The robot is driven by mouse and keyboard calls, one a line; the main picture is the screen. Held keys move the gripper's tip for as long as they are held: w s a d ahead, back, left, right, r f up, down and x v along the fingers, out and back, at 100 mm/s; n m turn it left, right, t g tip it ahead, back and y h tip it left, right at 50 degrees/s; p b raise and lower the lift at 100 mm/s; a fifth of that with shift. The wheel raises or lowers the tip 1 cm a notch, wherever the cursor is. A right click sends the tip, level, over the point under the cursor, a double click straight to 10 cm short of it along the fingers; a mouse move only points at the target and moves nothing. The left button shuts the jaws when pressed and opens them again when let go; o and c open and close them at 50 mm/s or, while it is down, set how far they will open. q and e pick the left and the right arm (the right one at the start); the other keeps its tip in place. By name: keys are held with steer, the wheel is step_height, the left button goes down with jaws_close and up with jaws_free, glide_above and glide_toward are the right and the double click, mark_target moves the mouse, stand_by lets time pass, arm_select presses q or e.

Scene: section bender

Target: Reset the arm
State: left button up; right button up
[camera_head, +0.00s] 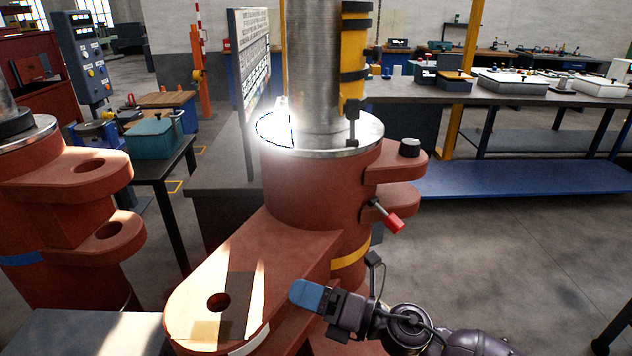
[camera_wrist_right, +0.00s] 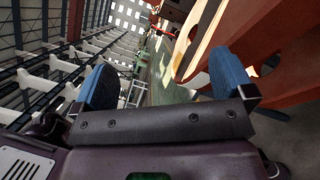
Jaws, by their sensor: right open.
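The red bender arm (camera_head: 285,245) reaches from the red cylindrical housing (camera_head: 300,190) toward the lower left. Its rounded end has a round hole and lies in bright light. My right gripper (camera_head: 306,294) is just right of this arm, its blue fingertips pointing left; whether it touches the arm is unclear. In the right wrist view the two blue fingers (camera_wrist_right: 163,82) are spread apart with nothing between them, and part of the red arm (camera_wrist_right: 245,35) shows beyond the right finger. My left gripper is out of view.
A red-tipped lever (camera_head: 390,218) and a black knob (camera_head: 410,147) stick out from the housing's right side. Another red housing with holed lugs (camera_head: 75,180) stands at left. A control panel (camera_head: 84,60) is behind it. Open floor (camera_head: 510,260) lies to the right.

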steer(key=d+f+m+t+h, duration=0.25)
steer(key=d+m+h, duration=0.2)
steer(key=m, duration=0.45)
steer(key=d+f+m+t+h+p, duration=0.1)
steer(key=d+m+t+h, duration=0.25)
steer(key=d+m, duration=0.4)
steer(key=d+f+m+t+h, duration=0.2)
steer(key=d+m+t+h, duration=0.15)
steer(key=m, duration=0.75)
steer(key=s+d+f+m+g+h, duration=0.1)
steer(key=s+d+f+m+h, duration=0.1)
steer(key=s, duration=0.5)
steer(key=s+d+f+m+g+h+p, duration=0.1)
steer(key=s+d+f+m+g+h, duration=0.1)
steer(key=s+d+f+m, duration=0.2)
steer(key=s+d+f+m+g+h+p, duration=0.1)
steer(key=s+d+f+m+g+h, duration=0.1)
steer(key=s+d+f, duration=0.5)
steer(key=s+f+m, duration=0.1)
steer(key=s, duration=0.2)
steer(key=shift+s+f, duration=0.15)
steer(key=shift+s, duration=0.15)
steer(key=shift+m, duration=0.25)
steer(key=shift+c, duration=0.5)
